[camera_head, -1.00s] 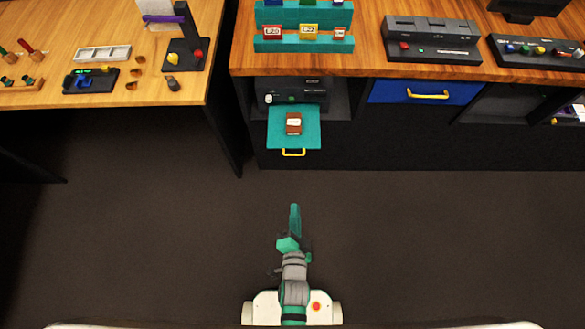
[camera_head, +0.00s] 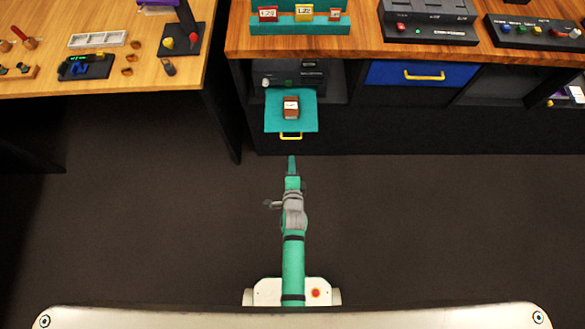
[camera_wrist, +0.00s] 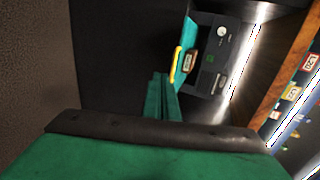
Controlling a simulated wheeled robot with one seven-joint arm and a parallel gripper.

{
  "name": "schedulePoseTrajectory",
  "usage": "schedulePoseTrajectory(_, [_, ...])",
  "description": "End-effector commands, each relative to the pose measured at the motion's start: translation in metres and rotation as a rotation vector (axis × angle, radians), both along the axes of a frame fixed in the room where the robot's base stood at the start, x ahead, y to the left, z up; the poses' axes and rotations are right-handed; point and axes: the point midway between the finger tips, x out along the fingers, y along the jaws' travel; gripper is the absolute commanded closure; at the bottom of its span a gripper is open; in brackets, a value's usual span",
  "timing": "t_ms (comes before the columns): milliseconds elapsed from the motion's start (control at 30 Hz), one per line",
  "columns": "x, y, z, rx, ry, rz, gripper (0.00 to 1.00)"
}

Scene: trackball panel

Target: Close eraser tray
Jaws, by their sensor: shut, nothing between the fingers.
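The eraser tray (camera_head: 272,121) is a teal pull-out tray with a yellow handle (camera_head: 291,136), standing out from an open bay under the wooden counter. A brown eraser (camera_head: 291,108) with a pale label lies on it. In the wrist view the tray (camera_wrist: 187,42), its yellow handle (camera_wrist: 176,65) and the eraser (camera_wrist: 190,62) show beyond the fingers. My gripper (camera_head: 291,160) is teal, shut and empty, a short way in front of the handle and apart from it. In the wrist view the gripper (camera_wrist: 160,85) points toward the handle.
A dark device with a knob (camera_head: 312,75) stands in the bay behind the tray. A blue drawer (camera_head: 400,73) with a yellow handle is to the right. A wooden table (camera_head: 130,75) with small items stands at left. The floor (camera_head: 420,220) in front is clear.

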Motion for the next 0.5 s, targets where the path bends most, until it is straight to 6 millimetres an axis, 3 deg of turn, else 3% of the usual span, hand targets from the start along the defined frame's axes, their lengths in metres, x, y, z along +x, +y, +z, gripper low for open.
schedulePoseTrajectory(200, [0.035, 0.001, -0.013, -0.001, -0.001, 0.000, 1.00])
schedulePoseTrajectory(500, [0.066, -0.003, -0.006, -0.001, 0.000, -0.007, 1.00])
